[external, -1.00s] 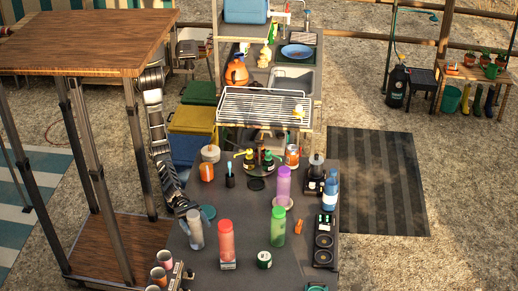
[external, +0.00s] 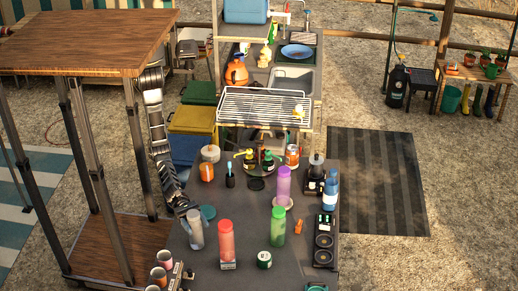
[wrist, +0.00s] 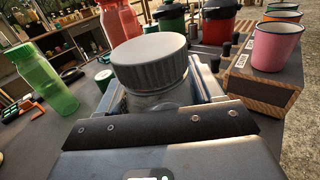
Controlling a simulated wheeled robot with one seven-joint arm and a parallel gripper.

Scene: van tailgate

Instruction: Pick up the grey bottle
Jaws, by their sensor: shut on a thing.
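The grey bottle (external: 196,231) stands upright near the left edge of the dark table (external: 300,262) in the external view. In the wrist view its ribbed grey cap (wrist: 150,62) fills the middle, close to the camera. My gripper (external: 187,213) reaches it from the left and is shut on it just below the cap. The bottle's lower body is hidden in the wrist view by my gripper. Whether its base touches the table is hard to tell.
A red bottle (external: 227,243) stands close to the right, with a green bottle (external: 278,227) and a purple bottle (external: 283,186) beyond. Several cups (external: 158,276) stand at the front left. A double burner (external: 324,240) lies along the right edge.

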